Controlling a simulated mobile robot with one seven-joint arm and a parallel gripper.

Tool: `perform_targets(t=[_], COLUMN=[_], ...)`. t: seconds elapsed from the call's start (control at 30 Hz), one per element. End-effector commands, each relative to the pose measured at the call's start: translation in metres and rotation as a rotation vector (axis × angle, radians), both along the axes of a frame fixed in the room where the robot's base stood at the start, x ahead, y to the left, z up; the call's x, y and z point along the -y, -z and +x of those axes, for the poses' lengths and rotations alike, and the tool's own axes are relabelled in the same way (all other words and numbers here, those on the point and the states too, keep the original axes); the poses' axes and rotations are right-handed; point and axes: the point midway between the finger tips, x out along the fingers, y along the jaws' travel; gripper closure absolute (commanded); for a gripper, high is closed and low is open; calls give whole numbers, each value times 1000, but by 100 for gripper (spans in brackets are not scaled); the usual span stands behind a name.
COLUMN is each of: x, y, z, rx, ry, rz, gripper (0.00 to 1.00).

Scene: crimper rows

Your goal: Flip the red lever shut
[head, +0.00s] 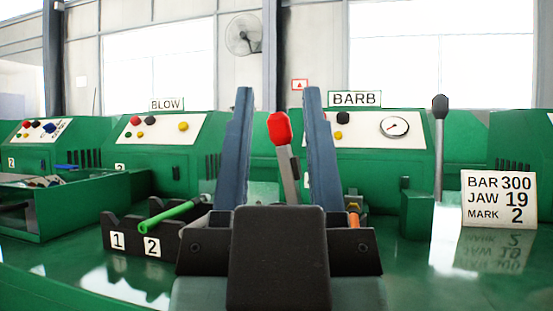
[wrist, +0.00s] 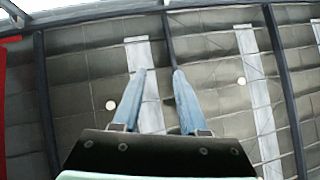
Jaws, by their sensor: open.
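The red lever (head: 280,128) has a red knob on a grey shaft that leans slightly left. In the head view it appears between my gripper's two fingers, and its lower end is hidden behind my gripper's body. My gripper (head: 279,92) is open with both blue-grey fingers pointing up. The wrist view shows my gripper (wrist: 159,71) against the ceiling, with nothing between the fingers. A red surface (wrist: 8,110) fills part of the left edge there; I cannot tell what it is. No contact between gripper and lever can be made out.
A black rack (head: 125,243) marked 1 and 2 holds a green-handled tool (head: 168,217) at left. A black-knobbed lever (head: 439,150) stands at right, near a sign (head: 499,201) reading BAR 300, JAW 19, MARK 2. Green machines labelled BLOW and BARB stand behind.

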Motion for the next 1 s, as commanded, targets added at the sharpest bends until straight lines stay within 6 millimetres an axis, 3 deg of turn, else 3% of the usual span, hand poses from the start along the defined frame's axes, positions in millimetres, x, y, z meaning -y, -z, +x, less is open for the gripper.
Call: perform_targets(t=[0.03, 0.2, 0.4, 0.6, 0.77, 1.0], x=[0, 0, 0, -3, -7, -21], y=[-5, -34, -83, -116, -124, -103], z=[0, 0, 3, 19, 48, 101], rx=[0, 0, -8, -64, -167, -394], ry=[0, 0, 4, 39, 105, 258], rz=[0, 0, -3, -19, -59, -194], gripper=[69, 99, 100, 100, 100, 100])
